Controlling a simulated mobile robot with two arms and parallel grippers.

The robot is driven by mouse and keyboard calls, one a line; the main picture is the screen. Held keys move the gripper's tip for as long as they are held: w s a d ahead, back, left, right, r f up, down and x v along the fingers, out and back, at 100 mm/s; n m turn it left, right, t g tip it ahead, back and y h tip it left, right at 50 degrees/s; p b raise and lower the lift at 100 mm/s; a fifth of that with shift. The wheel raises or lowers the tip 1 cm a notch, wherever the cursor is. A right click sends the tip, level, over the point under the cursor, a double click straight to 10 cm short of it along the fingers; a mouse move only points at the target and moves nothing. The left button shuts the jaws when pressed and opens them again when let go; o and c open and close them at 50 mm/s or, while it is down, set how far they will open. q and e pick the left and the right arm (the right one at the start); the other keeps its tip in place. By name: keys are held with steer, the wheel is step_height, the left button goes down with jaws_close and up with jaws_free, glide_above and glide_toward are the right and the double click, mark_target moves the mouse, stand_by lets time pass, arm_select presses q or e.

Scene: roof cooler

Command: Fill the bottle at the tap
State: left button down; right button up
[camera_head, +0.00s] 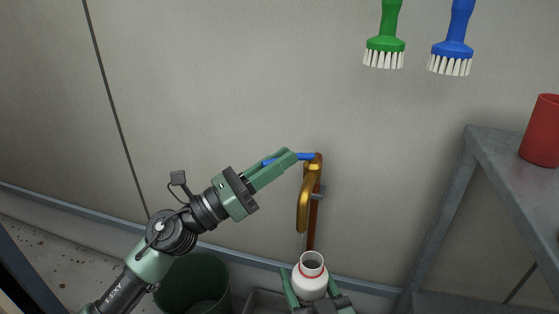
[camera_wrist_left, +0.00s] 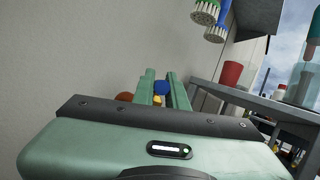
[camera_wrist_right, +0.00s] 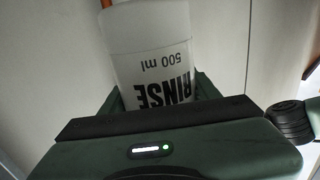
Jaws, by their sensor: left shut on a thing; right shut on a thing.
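The brass tap (camera_head: 303,205) stands out from a copper pipe (camera_head: 313,222) on the wall. Its blue lever (camera_head: 306,156) points left, and my left gripper (camera_head: 284,162) is shut on it. The lever's blue end (camera_wrist_left: 162,88) shows between the fingers in the left wrist view. My right gripper (camera_head: 311,296) is shut on the white bottle (camera_head: 310,283), which looks upright, with its open mouth just below and slightly right of the spout. A thin pale line hangs below the spout, perhaps water. The bottle (camera_wrist_right: 150,60) reads "RINSE 500 ml" in the right wrist view. Its fill level is hidden.
A dark green bin (camera_head: 193,285) stands on the floor at lower left, beside a grey basin (camera_head: 262,302) under the tap. A grey metal table (camera_head: 505,170) with a red cup (camera_head: 541,132) is at right. Green (camera_head: 386,45) and blue (camera_head: 453,48) brushes hang above.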

arm_select(q)
steer(key=shift+w+a, duration=0.1)
steer(key=shift+w+a+m+g+h, duration=0.1)
steer(key=shift+w+m+g+h, duration=0.6)
steer(key=shift+m+g, duration=1.25)
steer(key=shift+w+a+m+g+h, duration=0.1)
steer(key=shift+w+m+g+h, duration=0.55)
steer(key=shift+g, duration=2.4)
steer(key=shift+w+a+m+g+h, duration=0.1)
steer(key=shift+w+m+g+h, duration=0.25)
steer(key=shift+w+m+g, duration=1.55)
steer(key=shift+s+n+g, duration=0.4)
steer(key=shift+s+g, duration=0.2)
steer(key=shift+s, duration=0.25)
steer(key=c, duration=1.4)
jaws_free()
steer(key=shift+c, duration=0.2)
steer(key=v, duration=1.2)
